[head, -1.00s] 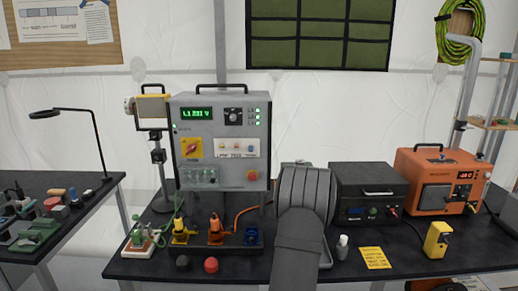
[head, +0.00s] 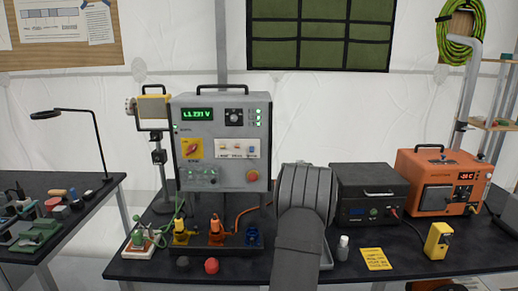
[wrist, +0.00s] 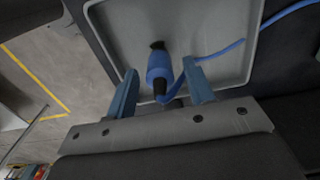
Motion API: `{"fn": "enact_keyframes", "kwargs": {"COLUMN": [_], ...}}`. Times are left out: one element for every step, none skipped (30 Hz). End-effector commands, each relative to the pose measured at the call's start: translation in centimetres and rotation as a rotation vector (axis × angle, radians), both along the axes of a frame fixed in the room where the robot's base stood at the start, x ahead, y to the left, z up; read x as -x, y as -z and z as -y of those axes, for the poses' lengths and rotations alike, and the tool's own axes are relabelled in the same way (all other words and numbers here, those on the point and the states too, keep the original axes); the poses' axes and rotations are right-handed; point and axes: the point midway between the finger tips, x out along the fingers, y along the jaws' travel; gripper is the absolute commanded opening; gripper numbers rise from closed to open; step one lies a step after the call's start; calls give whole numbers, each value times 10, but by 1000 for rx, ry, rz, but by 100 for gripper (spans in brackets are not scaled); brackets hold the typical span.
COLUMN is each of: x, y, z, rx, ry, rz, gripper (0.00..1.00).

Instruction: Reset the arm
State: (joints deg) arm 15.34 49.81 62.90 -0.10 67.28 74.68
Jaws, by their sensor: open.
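My arm (head: 300,215) stands in the middle of the head view, in front of the workbench, and hides my gripper there. In the wrist view my gripper (wrist: 159,68) is open, with two blue fingers apart. A blue plug or connector (wrist: 158,66) with a blue cable (wrist: 222,52) lies in a grey tray (wrist: 115,22) and shows between the fingers. I cannot tell whether the fingers touch it or how far above it they are.
On the bench, a grey panel unit (head: 220,140) with coloured connectors below stands left of my arm. A black box (head: 368,193), an orange unit (head: 440,180), a small bottle (head: 343,248) and a yellow meter (head: 438,240) stand to the right. A side table (head: 55,240) is at far left.

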Motion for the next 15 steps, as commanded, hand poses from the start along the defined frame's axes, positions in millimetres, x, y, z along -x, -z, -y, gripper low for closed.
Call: {"fn": "enact_keyframes", "kwargs": {"x": [1,1,0,-1,-1,-1,-1,-1,-1,-1,-1,0,-1,-1,-1], "y": [10,16,13,3,-3,-12,-17,-23,-31,-38,-44,-51,-57,-63,-72], "z": [0,0,0,0,0,0,0,0,0,0,0,0,0,0,0], "rx": [-1,-1,0,1,1,1,1,1,1,1,1,1,1,1,1], "ry": [0,0,0,0,0,0,0,0,0,0,0,0,0,0,0], "rz": [-4,-4,1,5,4,5,4,3,4,3,4,2,2,3,3], "gripper": [48,48,48,48,48,48,48,48,48,48,48,48,48,48,48]}}
